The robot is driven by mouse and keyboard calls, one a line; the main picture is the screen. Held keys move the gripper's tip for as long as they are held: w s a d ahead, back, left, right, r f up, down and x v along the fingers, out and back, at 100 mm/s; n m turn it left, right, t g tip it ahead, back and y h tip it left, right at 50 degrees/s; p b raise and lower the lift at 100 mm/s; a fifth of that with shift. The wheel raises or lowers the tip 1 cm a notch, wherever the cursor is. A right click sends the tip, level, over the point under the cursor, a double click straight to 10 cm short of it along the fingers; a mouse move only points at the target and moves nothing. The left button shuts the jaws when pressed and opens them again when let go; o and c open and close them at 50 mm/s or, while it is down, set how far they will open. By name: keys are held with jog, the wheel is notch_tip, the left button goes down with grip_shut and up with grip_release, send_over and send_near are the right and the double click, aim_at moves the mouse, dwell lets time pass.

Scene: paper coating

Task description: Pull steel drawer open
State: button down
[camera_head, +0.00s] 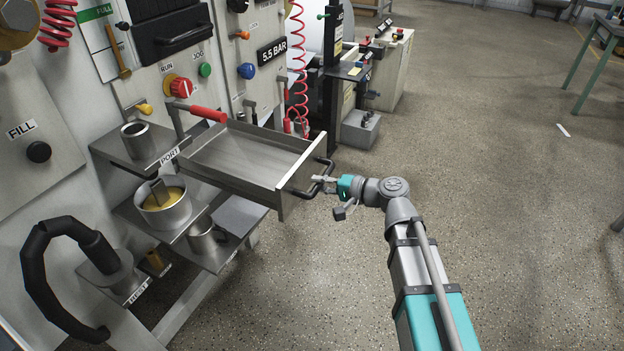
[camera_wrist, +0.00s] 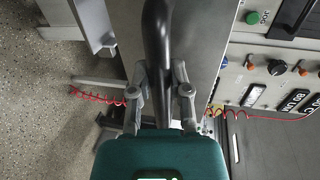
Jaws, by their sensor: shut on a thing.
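The steel drawer (camera_head: 238,157) stands pulled out from the machine front, and its inside looks empty in the head view. A black bar handle (camera_head: 303,188) is fixed to its front panel. My gripper (camera_head: 322,184) is at the handle, with its fingers shut on the bar. In the wrist view the dark handle (camera_wrist: 157,45) runs down between the two fingers of my gripper (camera_wrist: 160,85). The drawer's front panel (camera_wrist: 205,35) shows behind the handle there. The exact finger contact is small in the head view.
A shelf marked PORT (camera_head: 150,150) with a metal cup (camera_head: 136,141) is left of the drawer. Below are a pot of yellow liquid (camera_head: 165,206), a steel jug (camera_head: 203,241) and a black hose (camera_head: 45,250). A red-handled lever (camera_head: 208,113) sits near the drawer's back. Open floor (camera_head: 480,150) lies to the right.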

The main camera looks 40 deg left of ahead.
jog(key=shift+w+a, duration=0.1)
jog(key=c, duration=0.6)
grip_release()
jog(key=shift+a, duration=0.1)
